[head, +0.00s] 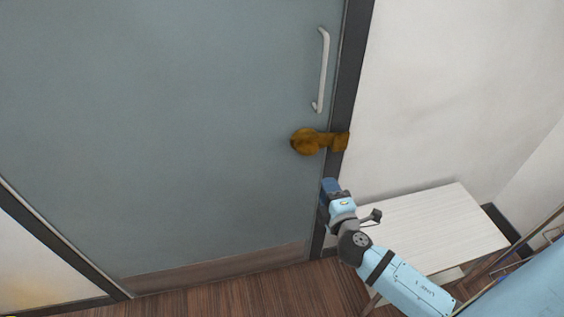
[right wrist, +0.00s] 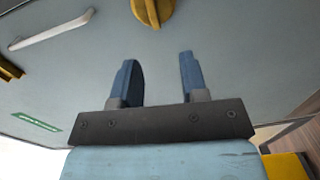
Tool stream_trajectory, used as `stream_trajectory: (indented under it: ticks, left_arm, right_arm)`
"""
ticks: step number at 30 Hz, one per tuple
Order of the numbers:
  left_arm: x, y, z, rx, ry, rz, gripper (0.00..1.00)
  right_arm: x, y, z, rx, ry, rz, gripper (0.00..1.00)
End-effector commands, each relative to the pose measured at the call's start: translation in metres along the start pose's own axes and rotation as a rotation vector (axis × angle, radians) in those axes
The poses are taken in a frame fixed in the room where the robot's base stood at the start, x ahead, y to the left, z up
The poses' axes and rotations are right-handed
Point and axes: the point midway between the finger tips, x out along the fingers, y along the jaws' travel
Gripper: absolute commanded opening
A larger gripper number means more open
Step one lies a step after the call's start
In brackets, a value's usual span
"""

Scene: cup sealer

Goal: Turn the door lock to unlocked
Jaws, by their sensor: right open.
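The door lock (head: 307,141) is a brass-coloured round piece on the grey-blue door (head: 180,130), below the handle, with a catch plate (head: 341,141) on the dark frame to its right. My right gripper (head: 328,186) is below the lock, close to the door's right edge. In the right wrist view its two blue fingers (right wrist: 158,78) are apart and empty. The lock's brass knob with a raised ridge (right wrist: 153,10) shows ahead of the fingertips, cut by the top edge, and the fingers do not touch it. My left gripper is not in view.
A silver bar handle (head: 322,70) is above the lock. A white table (head: 440,225) stands against the wall right of the door, beside my right arm. A green sign (right wrist: 37,121) shows in the right wrist view. Wooden floor lies in front.

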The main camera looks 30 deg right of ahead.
Motion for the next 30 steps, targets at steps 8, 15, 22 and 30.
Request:
stream_trajectory:
  ticks: [8,15,22,30]
  left_arm:
    - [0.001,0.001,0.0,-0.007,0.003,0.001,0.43]
    - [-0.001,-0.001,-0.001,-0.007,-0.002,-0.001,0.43]
    - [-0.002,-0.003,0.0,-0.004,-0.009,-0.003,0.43]
    - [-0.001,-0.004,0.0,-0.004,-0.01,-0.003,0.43]
  right_arm:
    - [0.021,0.007,0.003,-0.059,-0.009,0.048,0.4]
    - [0.071,0.01,0.004,-0.058,-0.009,0.048,0.4]
    - [0.116,0.011,0.004,-0.057,-0.008,0.047,0.4]
    - [0.141,0.011,0.004,-0.056,-0.008,0.045,0.4]
